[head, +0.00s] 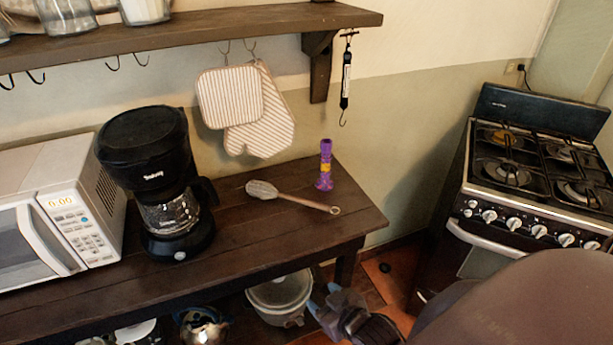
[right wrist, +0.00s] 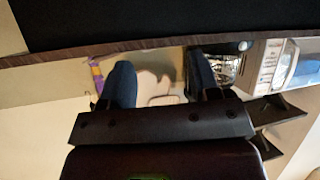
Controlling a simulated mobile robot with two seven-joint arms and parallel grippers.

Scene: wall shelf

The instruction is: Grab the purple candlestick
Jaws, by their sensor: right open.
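The purple candlestick (head: 325,165) stands upright on the dark wooden table, near its right end, with a yellow-orange band around its middle. In the right wrist view the candlestick (right wrist: 96,75) shows at the left, partly hidden behind one finger. My right gripper (head: 326,301) is in front of the table's front edge and below its top, apart from the candlestick. In the right wrist view my right gripper (right wrist: 160,80) has its fingers spread with nothing between them. My left gripper is not in view.
A coffee maker (head: 150,170) and a microwave (head: 62,215) stand further left. A shelf (head: 200,32) with hooks hangs above, and a striped mitt (head: 270,125) hangs from it. A stove (head: 530,175) stands right; pots (head: 281,295) sit below.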

